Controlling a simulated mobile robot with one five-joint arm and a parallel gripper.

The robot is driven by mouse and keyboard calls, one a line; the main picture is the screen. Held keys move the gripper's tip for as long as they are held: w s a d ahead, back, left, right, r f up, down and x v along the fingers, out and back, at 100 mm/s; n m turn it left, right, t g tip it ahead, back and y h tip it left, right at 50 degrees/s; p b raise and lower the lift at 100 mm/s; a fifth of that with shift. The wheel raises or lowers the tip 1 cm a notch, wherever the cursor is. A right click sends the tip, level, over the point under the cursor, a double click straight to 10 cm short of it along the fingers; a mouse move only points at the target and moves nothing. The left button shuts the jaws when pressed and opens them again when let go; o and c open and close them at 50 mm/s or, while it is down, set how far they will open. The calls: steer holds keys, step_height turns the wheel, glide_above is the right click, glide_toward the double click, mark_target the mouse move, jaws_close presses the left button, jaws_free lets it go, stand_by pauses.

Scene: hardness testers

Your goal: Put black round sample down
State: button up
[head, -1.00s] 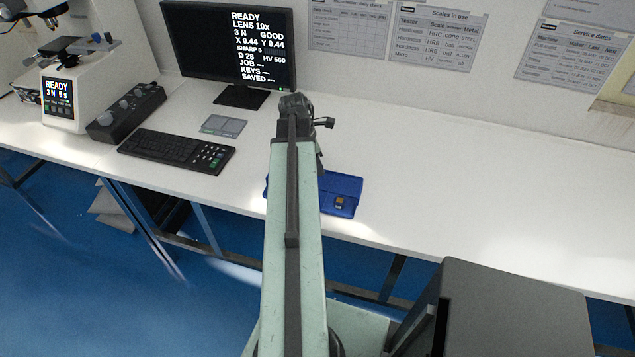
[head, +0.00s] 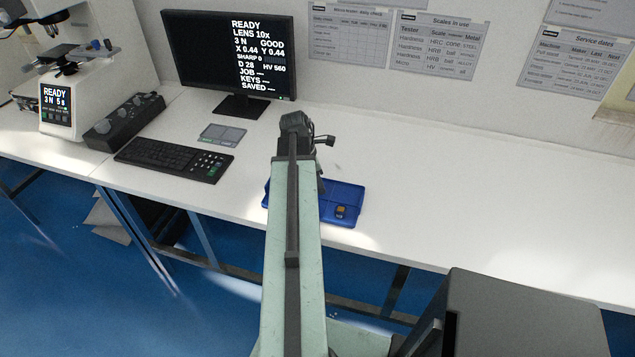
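A blue tray (head: 352,192) lies on the white bench near its front edge, partly hidden behind my arm. A small dark piece with an orange-brown top (head: 341,211) sits in the right part of the tray. I cannot make out a black round sample; my arm covers the middle of the tray. My arm reaches out from the bottom of the head view to over the tray. Its wrist shows at the far end, but the fingers of my gripper are hidden behind the arm.
A keyboard (head: 174,158), a grey pad (head: 222,134), a control box (head: 124,122) and a monitor (head: 229,58) stand to the left. A microscope-like tester (head: 66,88) is at the far left. A dark grey cabinet (head: 520,315) stands at lower right. The bench to the right is clear.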

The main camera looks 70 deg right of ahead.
steer(key=shift+r, duration=0.1)
steer(key=p+v, duration=1.2)
steer(key=shift+w, duration=0.1)
steer(key=w+a+m+t, duration=0.2)
steer(key=w+a+m, duration=0.1)
steer(key=w+a, duration=2.1)
steer(key=w+a+m+y, duration=0.1)
steer(key=w+a, duration=0.3)
steer(key=a, duration=1.2)
steer(key=w+a+m, duration=0.3)
steer(key=w+a, duration=0.1)
steer(key=a, duration=1.1)
steer(key=shift+w+a+f+y, duration=0.2)
steer(key=shift+a+f+y, duration=0.15)
steer(key=shift+f+y, duration=0.05)
